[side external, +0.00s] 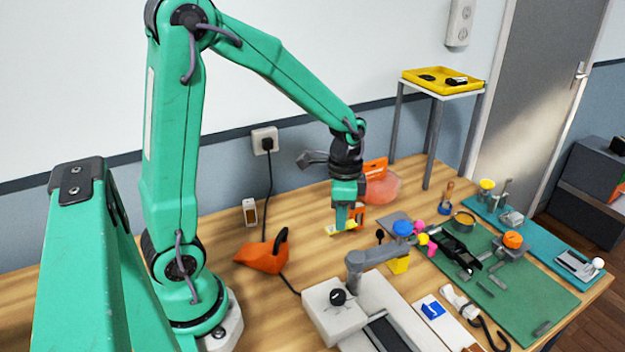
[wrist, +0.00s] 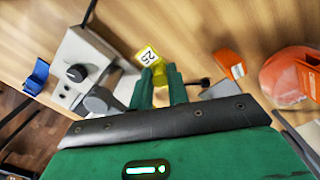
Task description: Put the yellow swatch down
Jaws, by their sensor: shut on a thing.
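The yellow swatch (wrist: 148,56), with a white patch and dark digits that look like 25, sits between the fingertips of my gripper (wrist: 158,78) in the wrist view. My gripper is shut on it. In the side view my gripper (side external: 342,226) points down, with the swatch (side external: 351,226) at its tips, low over the wooden table behind the grey and white machine. I cannot tell whether the swatch touches the tabletop. Part of the swatch is hidden by the fingers.
A white machine (side external: 322,314) with a black knob stands in front. An orange tool (side external: 262,252) lies to the left. An orange block (wrist: 231,63) is near the gripper. A green mat (side external: 515,288) with several parts lies to the right. Bare table (side external: 225,225) shows at the left.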

